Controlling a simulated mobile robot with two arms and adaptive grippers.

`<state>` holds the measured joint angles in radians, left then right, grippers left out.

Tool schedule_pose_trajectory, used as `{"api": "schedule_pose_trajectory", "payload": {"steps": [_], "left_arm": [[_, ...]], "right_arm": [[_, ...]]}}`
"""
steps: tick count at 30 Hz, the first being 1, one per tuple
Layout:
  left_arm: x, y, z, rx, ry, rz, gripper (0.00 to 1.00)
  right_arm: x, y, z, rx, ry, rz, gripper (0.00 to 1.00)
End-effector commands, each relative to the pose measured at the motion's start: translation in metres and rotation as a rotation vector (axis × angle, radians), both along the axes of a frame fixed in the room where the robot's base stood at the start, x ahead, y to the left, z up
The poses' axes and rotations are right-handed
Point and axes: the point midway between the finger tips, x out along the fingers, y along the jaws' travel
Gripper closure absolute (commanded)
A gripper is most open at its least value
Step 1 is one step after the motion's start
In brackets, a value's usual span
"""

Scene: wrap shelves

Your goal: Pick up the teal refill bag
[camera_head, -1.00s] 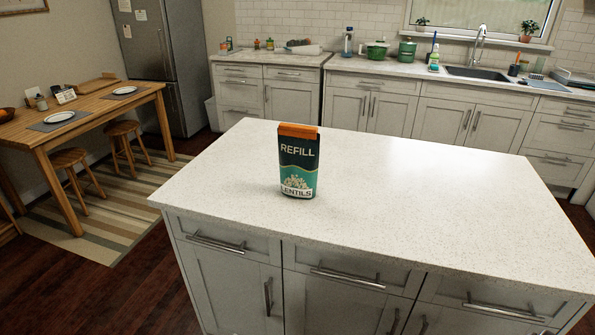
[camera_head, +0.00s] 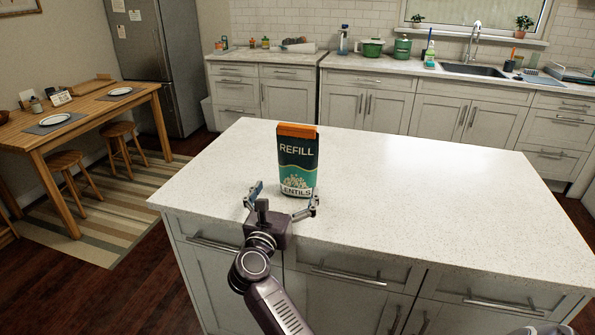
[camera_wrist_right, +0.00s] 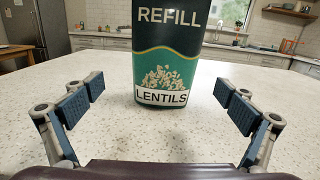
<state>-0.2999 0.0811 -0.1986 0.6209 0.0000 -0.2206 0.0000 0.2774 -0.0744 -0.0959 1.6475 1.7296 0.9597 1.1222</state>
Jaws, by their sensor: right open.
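The teal refill bag (camera_head: 298,160) stands upright on the white island countertop, near its front edge. It has an orange top, a dark upper part reading REFILL and a teal lower part reading LENTILS. My right gripper (camera_head: 285,196) is open and empty at the counter's front edge, just in front of the bag. In the right wrist view the bag (camera_wrist_right: 168,50) stands ahead, centred between the spread blue-padded fingers and beyond their tips; its top is cut off.
The island countertop (camera_head: 430,190) is otherwise bare, with wide free room right of the bag. Its front edge, with drawers and handles below, lies under my right gripper. A wooden table (camera_head: 85,115) with plates and stools stands at the left; a back counter (camera_head: 400,65) holds pots and a sink.

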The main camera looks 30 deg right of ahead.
Motion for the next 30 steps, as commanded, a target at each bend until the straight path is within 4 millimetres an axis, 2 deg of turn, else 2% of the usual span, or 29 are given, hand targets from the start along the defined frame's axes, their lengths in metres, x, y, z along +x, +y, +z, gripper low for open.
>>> {"api": "schedule_pose_trajectory", "payload": {"steps": [4,18,22,29,30], "left_arm": [[0.002,0.000,-0.001,-0.001,-0.003,0.001,1.00],[0.001,0.000,-0.011,0.000,-0.002,0.000,1.00],[0.001,0.000,-0.012,0.000,-0.002,0.000,1.00],[0.000,-0.001,-0.012,-0.001,-0.001,-0.002,1.00],[0.000,-0.001,-0.012,-0.001,0.000,-0.002,1.00]], "right_arm": [[0.004,-0.010,-0.010,0.059,-0.001,-0.031,0.01],[0.042,-0.058,-0.015,0.057,-0.001,-0.032,0.01],[0.048,-0.065,-0.015,0.058,-0.001,-0.032,0.01],[0.048,-0.065,-0.015,0.060,0.001,-0.031,0.01],[0.048,-0.065,-0.015,0.059,0.000,-0.031,0.06]]}}
